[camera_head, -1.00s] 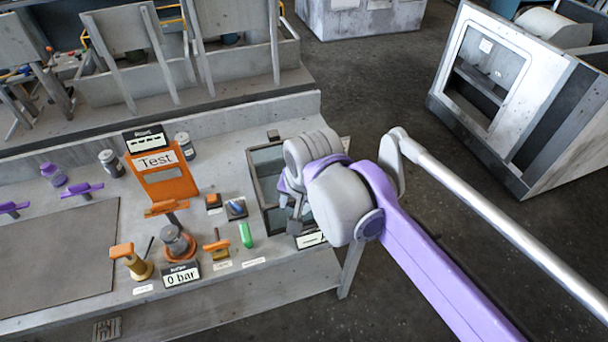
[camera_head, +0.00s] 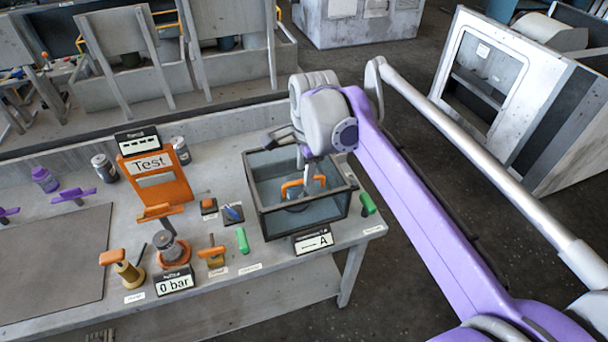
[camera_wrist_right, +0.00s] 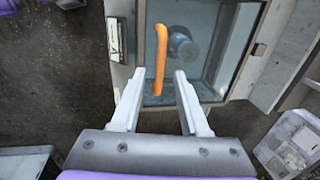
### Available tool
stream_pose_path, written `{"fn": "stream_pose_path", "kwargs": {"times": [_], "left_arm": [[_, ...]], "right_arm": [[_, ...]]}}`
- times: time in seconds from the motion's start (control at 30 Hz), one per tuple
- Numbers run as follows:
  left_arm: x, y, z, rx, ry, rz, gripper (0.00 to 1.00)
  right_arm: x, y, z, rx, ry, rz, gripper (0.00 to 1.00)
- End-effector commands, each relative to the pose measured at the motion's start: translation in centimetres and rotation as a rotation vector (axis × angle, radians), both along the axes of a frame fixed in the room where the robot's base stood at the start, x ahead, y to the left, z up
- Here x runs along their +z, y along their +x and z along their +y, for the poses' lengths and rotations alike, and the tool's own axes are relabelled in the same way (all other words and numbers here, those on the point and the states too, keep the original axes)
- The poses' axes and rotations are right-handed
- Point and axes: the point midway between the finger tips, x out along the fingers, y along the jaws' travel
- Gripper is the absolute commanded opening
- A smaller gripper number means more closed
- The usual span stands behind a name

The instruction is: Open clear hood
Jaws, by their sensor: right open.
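The clear hood (camera_head: 262,190) is a see-through box with a dark frame at the right end of the bench, and it looks closed. An orange handle (camera_head: 292,189) shows on it, and in the right wrist view the handle (camera_wrist_right: 160,50) stands upright in the picture. My right gripper (camera_head: 312,178) is over the hood, pointing down. In the wrist view the open right gripper (camera_wrist_right: 157,84) has the handle's lower end between its fingertips in the picture; I cannot tell whether they touch. My left gripper is not in view.
An orange Test stand (camera_head: 180,190), a 0 bar display (camera_head: 175,282) and several small controls stand left of the hood. A display marked A (camera_head: 313,241) is at its front, a green handle (camera_head: 367,204) at its right. Open floor lies beyond the bench's right edge.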

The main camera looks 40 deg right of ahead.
Motion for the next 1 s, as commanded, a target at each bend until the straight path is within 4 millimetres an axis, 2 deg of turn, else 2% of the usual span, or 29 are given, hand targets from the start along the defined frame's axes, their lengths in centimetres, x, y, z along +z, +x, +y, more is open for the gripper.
{"fn": "stream_pose_path", "kwargs": {"times": [0.1,0.2,0.5,0.53,0.77,1.0], "left_arm": [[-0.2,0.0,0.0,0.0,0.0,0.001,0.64],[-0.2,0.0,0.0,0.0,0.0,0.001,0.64],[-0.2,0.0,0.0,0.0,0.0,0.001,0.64],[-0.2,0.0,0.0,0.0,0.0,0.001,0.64],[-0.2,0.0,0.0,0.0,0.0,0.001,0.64],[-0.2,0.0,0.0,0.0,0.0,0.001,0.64]], "right_arm": [[-1.5,0.3,-0.1,0.001,0.0,0.0,0.45],[-2.1,0.4,-0.1,0.001,0.0,0.0,0.45],[-2.3,0.5,-0.1,0.001,0.0,-0.001,0.45],[-2.3,0.5,-0.1,0.001,0.0,-0.001,0.43],[-2.3,0.5,-0.1,0.001,0.0,-0.001,0.02],[-2.3,0.5,-0.1,0.001,0.0,-0.001,0.0]]}}
